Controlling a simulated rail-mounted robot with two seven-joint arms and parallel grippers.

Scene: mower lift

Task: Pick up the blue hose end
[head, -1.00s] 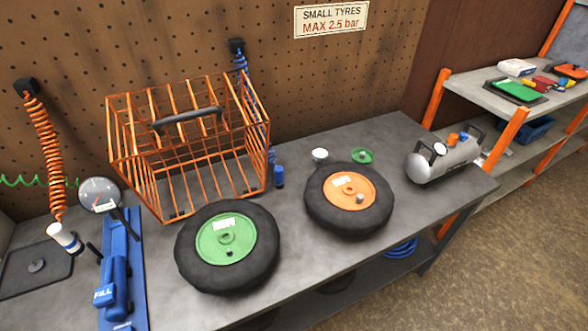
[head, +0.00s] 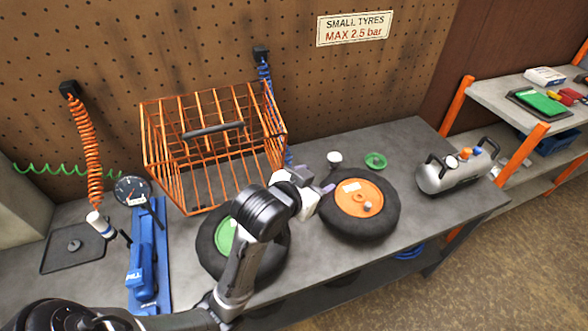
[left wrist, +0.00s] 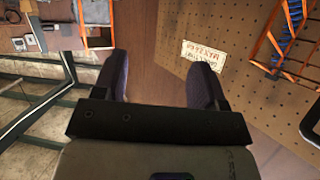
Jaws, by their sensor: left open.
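The blue coiled hose (head: 264,72) hangs from a black holder on the pegboard and runs down behind the right side of the orange wire cage. Its blue end is hidden now behind my left gripper and arm in the head view. In the left wrist view, part of the blue coil (left wrist: 295,20) shows at the top right, beside orange cage wires. My left gripper (head: 314,183) is open and empty, in front of the cage's right side and near the orange-hubbed wheel. Its two dark fingers (left wrist: 160,80) are spread apart in the left wrist view. My right gripper is not in view.
The orange wire cage (head: 158,160) stands on the grey bench. A green-hubbed wheel (head: 224,236), partly behind my arm, and an orange-hubbed wheel (head: 382,203) lie in front. A silver tank (head: 455,175) stands right. An orange hose (head: 88,150) hangs left, beside a blue gauge stand (head: 146,255).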

